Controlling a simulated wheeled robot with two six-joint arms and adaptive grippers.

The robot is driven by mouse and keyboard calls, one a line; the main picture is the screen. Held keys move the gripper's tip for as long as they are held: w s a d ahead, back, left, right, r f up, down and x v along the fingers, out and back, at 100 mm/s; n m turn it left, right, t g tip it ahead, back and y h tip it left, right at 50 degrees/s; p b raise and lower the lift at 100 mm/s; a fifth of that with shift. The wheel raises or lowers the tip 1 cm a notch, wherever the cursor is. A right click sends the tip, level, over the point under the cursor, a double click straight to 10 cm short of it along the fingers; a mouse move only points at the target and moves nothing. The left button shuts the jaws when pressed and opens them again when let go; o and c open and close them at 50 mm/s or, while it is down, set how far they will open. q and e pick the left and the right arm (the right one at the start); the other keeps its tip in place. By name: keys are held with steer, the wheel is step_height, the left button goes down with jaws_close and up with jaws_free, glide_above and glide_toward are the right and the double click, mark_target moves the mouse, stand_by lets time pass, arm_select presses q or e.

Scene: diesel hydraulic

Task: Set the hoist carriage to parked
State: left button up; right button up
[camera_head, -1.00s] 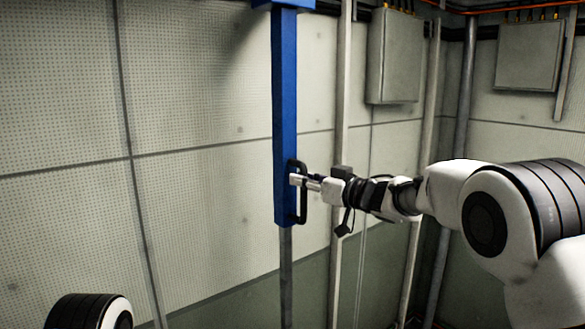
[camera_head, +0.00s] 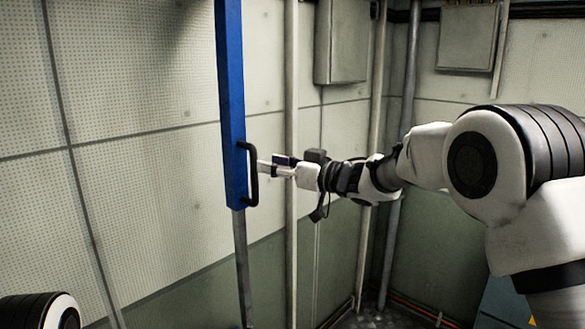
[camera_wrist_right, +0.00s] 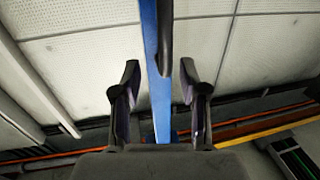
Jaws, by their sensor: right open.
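A blue upright bar (camera_head: 231,90) hangs in front of the wall in the head view, with a black handle (camera_head: 254,176) on its right side near its lower end. I cannot tell which part is the hoist carriage. My right gripper (camera_head: 269,164) is open and empty just right of the handle, its fingers pointing at it. In the right wrist view the blue bar (camera_wrist_right: 159,105) runs between the two open fingers, and the dark handle (camera_wrist_right: 165,40) shows ahead of the fingertips. My left gripper is not in view; only part of my left arm shows at the lower left.
A grey pole (camera_head: 241,265) continues below the blue bar. A pale vertical pipe (camera_head: 291,90) stands behind my right gripper. Grey wall boxes (camera_head: 341,45) and (camera_head: 467,38) hang at the upper right. The wall left of the bar is clear.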

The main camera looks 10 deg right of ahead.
steer(key=v, duration=0.7)
steer(key=shift+w, duration=0.2)
